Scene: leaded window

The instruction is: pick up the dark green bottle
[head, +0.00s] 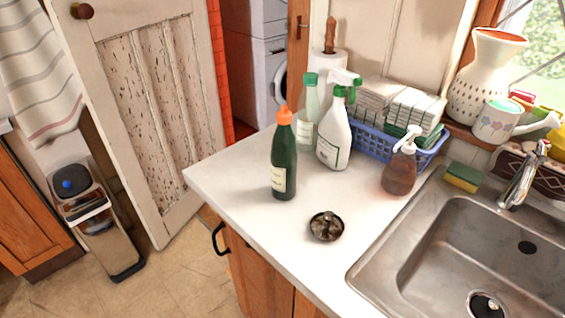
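The dark green bottle (284,161) has an orange cap and a pale label. It stands upright on the white counter (230,180), close to the counter's left edge. Neither of my grippers shows in the head view, so their position relative to the bottle cannot be told.
Behind the bottle stand a clear green-capped bottle (307,117) and a white spray bottle (335,135). To the right are a brown soap dispenser (399,172), a blue basket (370,145) of cloths and a steel sink (460,240).

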